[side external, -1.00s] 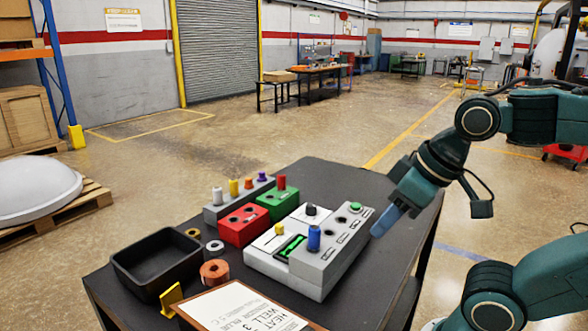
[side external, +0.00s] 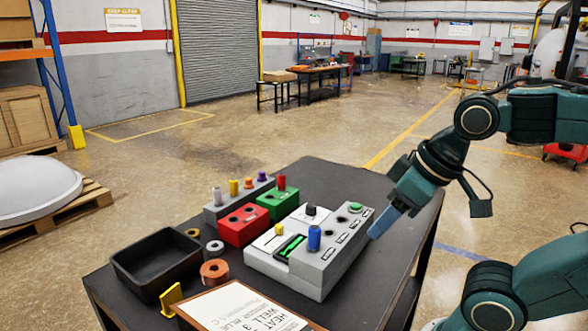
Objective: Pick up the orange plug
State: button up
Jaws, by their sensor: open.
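The orange plug (side external: 249,184) stands upright in the grey rack (side external: 212,212) at the back left of the dark table. My gripper (side external: 381,224) is to the right of the grey-and-white control box, well away from the orange plug. Its blue fingers point down and to the left, and nothing shows between them. The fingers overlap in this view, so the gap is hard to see.
The red block (side external: 243,228) and green block (side external: 277,205) stand in front of the rack. The control box (side external: 318,277) with a blue plug (side external: 314,238) lies between rack and gripper. A black tray (side external: 125,268), tape rolls and a clipboard (side external: 240,308) occupy the left and front.

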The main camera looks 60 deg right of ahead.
jog(key=w+d+r+m, duration=0.2)
jog(key=w+r+m, duration=0.1)
jog(key=w+m, duration=0.6)
jog(key=w+d+r+m, duration=0.35)
jog(key=w+m, duration=0.45)
jog(key=w, duration=0.3)
jog(key=w+d+f+m, duration=0.2)
jog(key=w+d+m, duration=0.4)
jog(key=w+m, duration=0.2)
jog(key=w+d+f+m+y, duration=0.1)
jog(key=w+d+f+m, duration=0.2)
jog(key=w+d+m, duration=0.3)
jog(key=w+m, duration=0.2)
jog(key=w, duration=0.1)
jog(key=shift+w+f+m+t, duration=0.2)
jog(key=shift+m+t, duration=0.1)
jog(key=shift+t, duration=0.1)
jog(key=shift+f, duration=0.1)
send_near(249, 186)
jog(key=shift+w+d+f, duration=0.3)
jog(key=shift+w, duration=0.35)
jog(key=shift+w+d+f, duration=0.3)
jog(key=shift+w, duration=0.35)
